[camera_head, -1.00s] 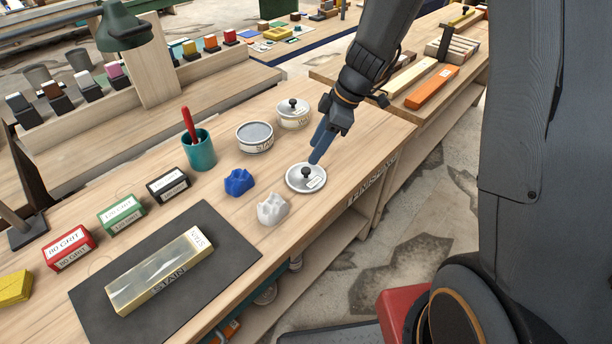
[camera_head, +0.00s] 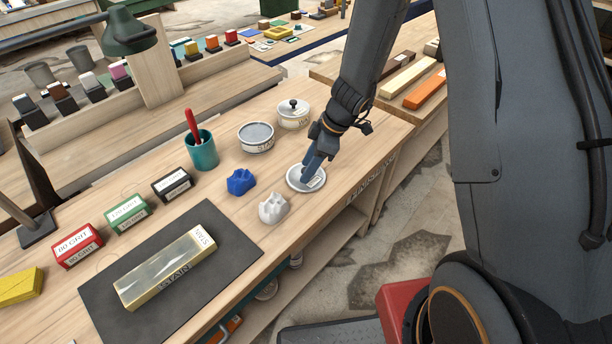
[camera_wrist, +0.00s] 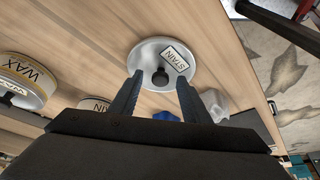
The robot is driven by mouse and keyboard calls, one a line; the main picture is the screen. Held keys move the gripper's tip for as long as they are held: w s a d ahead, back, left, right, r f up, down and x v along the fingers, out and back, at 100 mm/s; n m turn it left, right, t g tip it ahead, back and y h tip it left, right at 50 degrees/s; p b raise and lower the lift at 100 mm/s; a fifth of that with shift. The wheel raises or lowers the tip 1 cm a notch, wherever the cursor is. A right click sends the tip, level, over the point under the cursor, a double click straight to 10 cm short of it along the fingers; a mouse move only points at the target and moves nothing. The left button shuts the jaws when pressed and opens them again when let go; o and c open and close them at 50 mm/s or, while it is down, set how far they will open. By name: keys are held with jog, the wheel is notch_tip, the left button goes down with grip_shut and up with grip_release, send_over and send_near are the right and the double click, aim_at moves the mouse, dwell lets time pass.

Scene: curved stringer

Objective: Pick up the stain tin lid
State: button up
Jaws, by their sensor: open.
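The stain tin lid (camera_head: 306,178) is a round pale metal disc with a dark knob and a white label, lying flat on the bench. In the wrist view the lid (camera_wrist: 150,52) shows its STAIN label, and the black knob (camera_wrist: 160,76) stands between and just beyond the fingertips. My gripper (camera_head: 309,172) is low over the lid and hides the knob in the head view. In the wrist view my gripper (camera_wrist: 160,82) is open, one finger on each side of the knob. I cannot tell whether the fingers touch it.
The open stain tin (camera_head: 256,138) and the lidded wax tin (camera_head: 293,114) stand behind the lid. A white crumpled cloth (camera_head: 273,208) and a blue one (camera_head: 241,181) lie to its left. Bare bench lies right of the lid.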

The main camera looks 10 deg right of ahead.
grip_shut()
jog(key=shift+r, duration=0.1)
